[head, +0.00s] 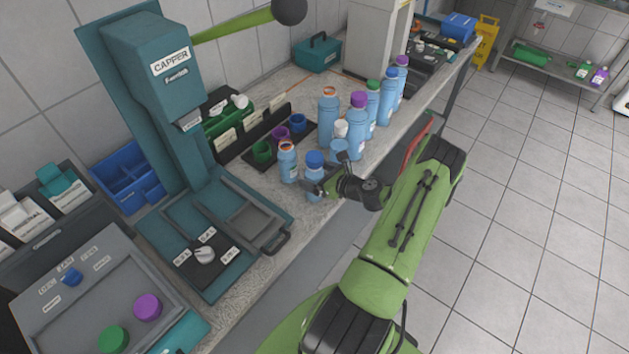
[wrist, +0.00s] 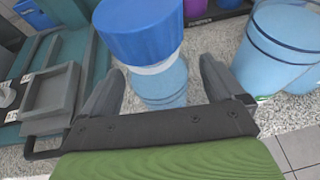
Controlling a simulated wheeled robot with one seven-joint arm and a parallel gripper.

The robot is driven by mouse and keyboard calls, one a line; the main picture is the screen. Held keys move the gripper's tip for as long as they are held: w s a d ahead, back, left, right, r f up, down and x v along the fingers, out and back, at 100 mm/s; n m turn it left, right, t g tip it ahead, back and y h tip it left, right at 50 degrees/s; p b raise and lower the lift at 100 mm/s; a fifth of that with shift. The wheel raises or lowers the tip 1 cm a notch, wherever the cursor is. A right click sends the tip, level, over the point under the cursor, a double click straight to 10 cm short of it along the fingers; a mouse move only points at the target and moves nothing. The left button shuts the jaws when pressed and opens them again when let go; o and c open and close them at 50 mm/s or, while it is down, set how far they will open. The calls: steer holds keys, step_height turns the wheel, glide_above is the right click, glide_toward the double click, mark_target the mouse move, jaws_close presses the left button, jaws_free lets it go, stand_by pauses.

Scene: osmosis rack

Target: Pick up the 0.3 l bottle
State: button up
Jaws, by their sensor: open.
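Several translucent blue bottles stand in a group on the bench; I cannot read their sizes. A small one with a blue cap (head: 315,160) is nearest my gripper (head: 322,184). In the wrist view this blue-capped bottle (wrist: 162,88) stands upright between the two dark, open fingers of my gripper (wrist: 161,80). Gaps show on both sides of it, and its lower part is hidden by the gripper. Another small bottle (head: 288,165) with an orange-brown top stands just left of it. A larger blue bottle (wrist: 282,45) is right of the fingers.
Taller bottles (head: 328,113) stand behind, including a purple-capped one (head: 358,128). A dark tray holds green, purple and blue cups (head: 262,151). The capper (head: 160,95) and its base fill the bench to the left. The bench's front edge runs just below my gripper.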

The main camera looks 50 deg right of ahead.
steer(key=x, duration=0.3)
steer(key=shift+c, duration=0.4)
steer(key=c, duration=1.2)
steer(key=shift+r, duration=0.15)
